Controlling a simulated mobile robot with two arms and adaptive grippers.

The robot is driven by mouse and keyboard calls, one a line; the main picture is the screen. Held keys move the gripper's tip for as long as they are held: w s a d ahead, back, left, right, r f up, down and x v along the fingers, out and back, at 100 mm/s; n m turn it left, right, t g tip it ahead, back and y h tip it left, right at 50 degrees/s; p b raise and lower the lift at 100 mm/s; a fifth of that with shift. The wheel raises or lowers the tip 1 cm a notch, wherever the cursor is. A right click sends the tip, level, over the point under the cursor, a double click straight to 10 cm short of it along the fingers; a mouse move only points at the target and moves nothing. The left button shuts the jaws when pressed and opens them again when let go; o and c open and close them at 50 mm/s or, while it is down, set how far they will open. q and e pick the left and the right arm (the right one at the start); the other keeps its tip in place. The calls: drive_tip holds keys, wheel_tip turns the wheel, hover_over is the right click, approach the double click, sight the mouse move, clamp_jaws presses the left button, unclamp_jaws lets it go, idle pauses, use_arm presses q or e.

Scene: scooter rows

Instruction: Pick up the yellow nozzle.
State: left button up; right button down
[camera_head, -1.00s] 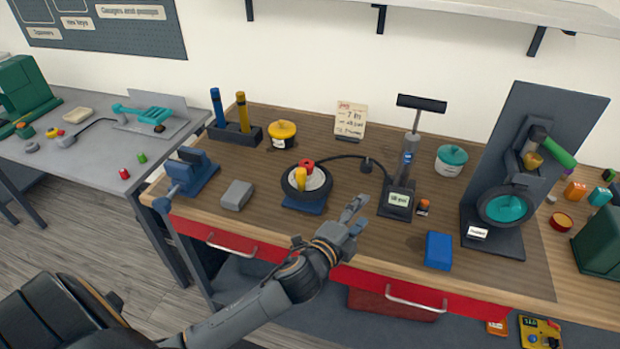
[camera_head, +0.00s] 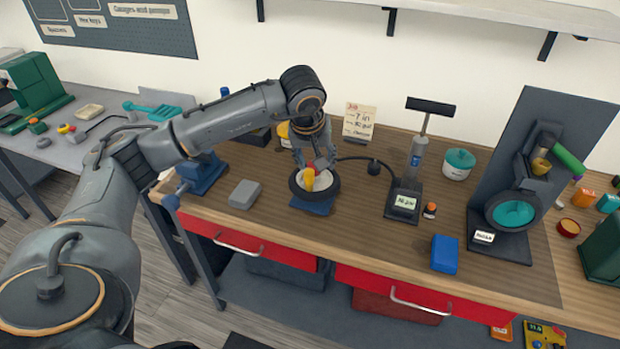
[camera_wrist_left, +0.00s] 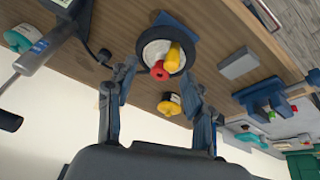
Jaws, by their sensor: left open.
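The yellow nozzle (camera_head: 309,181) stands at the small wheel (camera_head: 331,190), which sits on a blue base on the bench. A red piece (camera_head: 320,165) is right beside the nozzle. My left gripper (camera_head: 314,152) is above and behind the wheel, pointing down. In the left wrist view the open fingers (camera_wrist_left: 158,90) are spread and empty. The yellow nozzle (camera_wrist_left: 174,57) and red piece (camera_wrist_left: 159,70) show beyond the fingertips, between their lines, and look untouched. The gripper partly covers the red piece in the head view. My right gripper is not in view.
A hose runs from the wheel to the pump (camera_head: 409,190) on the right. A yellow-lidded pot (camera_head: 284,133) is partly hidden behind my gripper. A grey block (camera_head: 244,194) and a blue vise (camera_head: 203,175) are left of the wheel.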

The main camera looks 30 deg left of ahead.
sight(309, 173)
use_arm(q)
drive_tip(key=shift+y, duration=0.6)
drive_tip(key=w+a+f+p, duration=0.1)
drive_tip(key=f, duration=0.1)
drive_tip(key=a+f, duration=0.1)
drive_tip(key=f, duration=0.1)
drive_tip(key=w+a+f+p, duration=0.1)
drive_tip(key=a+f, duration=0.1)
drive_tip(key=shift+w+f+p, duration=0.3)
drive_tip(key=shift+f, duration=0.05)
drive_tip(key=p+x, duration=0.3)
drive_tip(key=x, duration=0.1)
drive_tip(key=shift+w+f, duration=0.15)
drive_tip(key=shift+f, duration=0.1)
drive_tip(key=shift+w+f, duration=0.15)
drive_tip(key=shift+f, duration=0.25)
clamp_jaws()
